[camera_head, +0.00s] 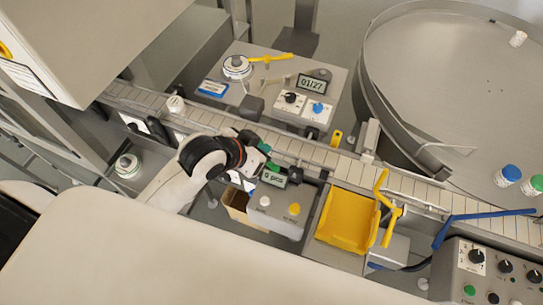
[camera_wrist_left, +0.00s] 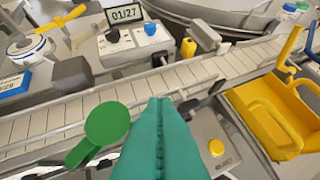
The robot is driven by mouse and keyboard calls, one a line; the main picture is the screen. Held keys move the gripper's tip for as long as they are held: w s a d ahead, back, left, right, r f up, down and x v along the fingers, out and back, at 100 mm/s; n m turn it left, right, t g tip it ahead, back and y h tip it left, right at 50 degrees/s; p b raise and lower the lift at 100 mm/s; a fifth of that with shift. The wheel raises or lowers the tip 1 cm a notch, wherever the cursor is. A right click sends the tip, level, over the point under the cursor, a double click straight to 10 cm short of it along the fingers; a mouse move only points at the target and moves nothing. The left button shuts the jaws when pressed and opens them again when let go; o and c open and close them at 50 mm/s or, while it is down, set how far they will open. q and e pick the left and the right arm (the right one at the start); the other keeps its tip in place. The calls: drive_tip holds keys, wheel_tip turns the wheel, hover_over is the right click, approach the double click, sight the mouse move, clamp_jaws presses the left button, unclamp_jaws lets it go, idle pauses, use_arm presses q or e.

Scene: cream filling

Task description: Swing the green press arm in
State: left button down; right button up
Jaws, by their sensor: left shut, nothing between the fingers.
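The green press arm (camera_wrist_left: 108,123) shows in the left wrist view as a round green disc on a short green bar. The bar runs down and left from the disc, beside the conveyor's near edge. My left gripper (camera_wrist_left: 160,105) has teal fingers pressed together with nothing between them. It is just right of the green disc in that view, and I cannot tell whether they touch. In the head view the left gripper (camera_head: 269,161) is low over the near side of the conveyor, and my wrist partly hides the press arm area. My right gripper is not in view.
The slatted conveyor (camera_head: 330,160) runs past the gripper. A yellow tray (camera_head: 348,220) and a yellow bent arm (camera_head: 383,205) stand to the right. A white jar (camera_head: 175,104) stands on the conveyor at left.

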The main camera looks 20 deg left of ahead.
use_arm(q)
drive_tip(key=p+x, duration=0.2)
drive_tip(key=x, duration=0.7)
drive_tip(key=shift+w, duration=0.1)
drive_tip(key=shift+s+a+f+p, duration=0.25)
drive_tip(key=shift+s+f+p, duration=0.15)
drive_tip(key=shift+s+p, duration=0.1)
drive_tip(key=shift+s+a+f+p, duration=0.25)
drive_tip(key=shift+s+f+p, duration=0.2)
drive_tip(key=shift+p, duration=0.05)
drive_tip(key=shift+s+a+f, duration=0.2)
drive_tip(key=shift+s+a, duration=0.05)
drive_tip(key=shift+s, duration=0.4)
drive_tip(key=shift+w+f, duration=0.1)
drive_tip(key=shift+w, duration=0.1)
